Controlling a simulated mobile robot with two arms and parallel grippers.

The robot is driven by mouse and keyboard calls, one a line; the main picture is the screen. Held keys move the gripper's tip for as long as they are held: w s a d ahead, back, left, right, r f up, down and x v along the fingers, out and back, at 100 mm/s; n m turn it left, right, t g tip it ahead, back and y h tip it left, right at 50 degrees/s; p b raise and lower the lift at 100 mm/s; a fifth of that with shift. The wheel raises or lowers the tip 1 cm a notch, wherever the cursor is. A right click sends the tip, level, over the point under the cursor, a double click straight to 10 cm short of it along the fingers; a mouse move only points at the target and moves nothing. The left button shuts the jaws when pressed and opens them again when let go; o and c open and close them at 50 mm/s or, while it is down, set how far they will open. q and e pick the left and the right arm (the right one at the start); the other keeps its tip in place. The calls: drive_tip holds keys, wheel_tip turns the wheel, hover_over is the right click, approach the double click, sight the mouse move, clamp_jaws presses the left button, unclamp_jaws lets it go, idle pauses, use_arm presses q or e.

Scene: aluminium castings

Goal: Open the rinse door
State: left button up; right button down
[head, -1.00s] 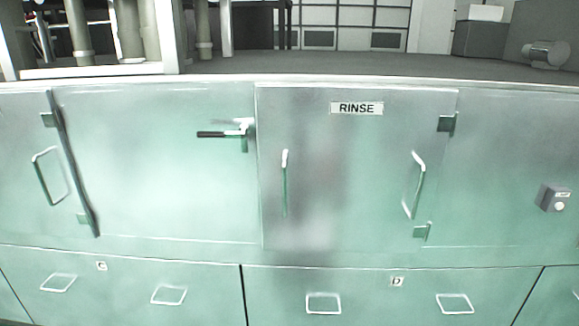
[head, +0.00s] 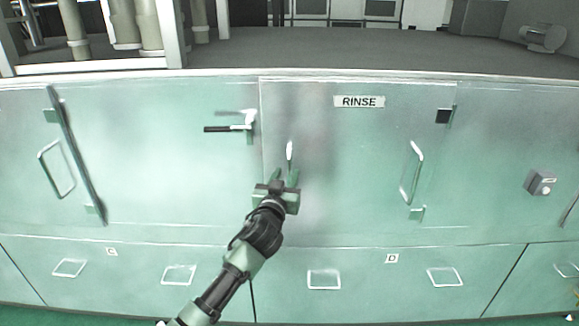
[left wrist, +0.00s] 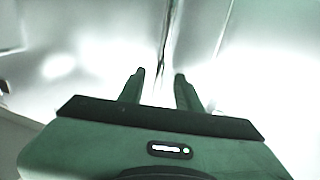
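The rinse door (head: 345,190) is a pale green metal panel labelled RINSE (head: 359,102), and it sits shut in the cabinet front. It has an upright bar handle (head: 290,152) near its left edge and another handle (head: 411,172) near its right edge. My left gripper (head: 285,176) is in front of the lower part of the left handle and hides it. In the left wrist view its two fingers (left wrist: 159,80) are apart, with a thin upright bar (left wrist: 164,45) lined up between them. I cannot tell whether they touch it. My right gripper is out of view.
A latch with a black lever (head: 228,128) sits just left of the door. A dark hinge (head: 444,116) is at its upper right, and a small grey box (head: 539,183) is further right. Drawers with handles (head: 324,280) run below. The countertop (head: 350,50) is above.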

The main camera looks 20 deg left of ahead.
sight(288, 170)
use_arm(q)
drive_tip(key=shift+w+a, duration=0.15)
drive_tip(key=shift+w, duration=1.85)
clamp_jaws()
